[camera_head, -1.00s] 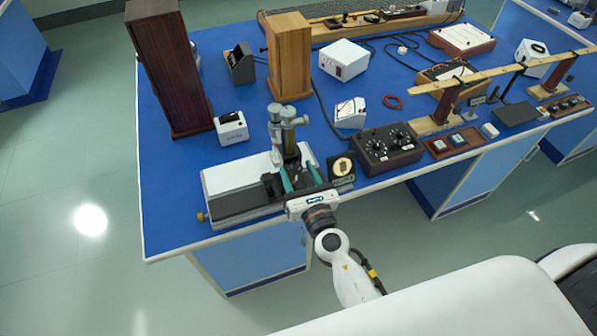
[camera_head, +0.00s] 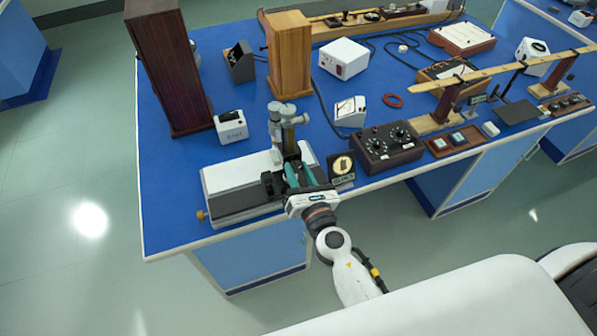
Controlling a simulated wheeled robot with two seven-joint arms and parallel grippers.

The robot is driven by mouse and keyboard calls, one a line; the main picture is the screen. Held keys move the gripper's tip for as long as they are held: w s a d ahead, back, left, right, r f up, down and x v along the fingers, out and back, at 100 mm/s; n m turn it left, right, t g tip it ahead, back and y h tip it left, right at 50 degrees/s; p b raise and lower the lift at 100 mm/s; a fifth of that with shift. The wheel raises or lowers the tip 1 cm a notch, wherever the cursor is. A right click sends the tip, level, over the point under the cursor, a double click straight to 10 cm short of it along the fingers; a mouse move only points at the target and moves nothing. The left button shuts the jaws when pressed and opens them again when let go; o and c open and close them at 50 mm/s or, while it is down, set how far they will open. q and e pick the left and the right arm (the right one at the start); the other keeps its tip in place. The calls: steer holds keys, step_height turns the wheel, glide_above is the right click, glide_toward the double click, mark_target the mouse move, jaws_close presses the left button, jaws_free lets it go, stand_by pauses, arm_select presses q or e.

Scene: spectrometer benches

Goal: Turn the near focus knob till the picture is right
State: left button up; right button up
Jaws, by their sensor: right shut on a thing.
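A microscope (camera_head: 287,118) with grey tubes stands upright on a long grey and black bed (camera_head: 238,191) at the bench's near edge. My right gripper (camera_head: 296,172) reaches in from the front, its teal fingers at the near side of the microscope's lower part. It is shut on the near focus knob, which the fingers mostly hide. A small dark display (camera_head: 342,166) stands just right of the gripper and shows a round yellowish picture with a dark mark; its sharpness is too small to judge. My left gripper is not in view.
A black box with dials (camera_head: 388,148) stands right of the display. A white meter (camera_head: 350,112) and a small white box (camera_head: 230,127) stand behind. Tall wooden cabinets (camera_head: 168,70) rise at the back left. Blue bench top (camera_head: 170,230) is bare at the near left corner.

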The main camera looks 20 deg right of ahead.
steer(key=m+b, duration=0.1)
steer(key=m, duration=0.6)
steer(key=m+b, duration=0.1)
steer(key=m, duration=0.3)
steer(key=shift+m, duration=1.6)
steer(key=o, duration=1)
steer(key=shift+s, duration=0.15)
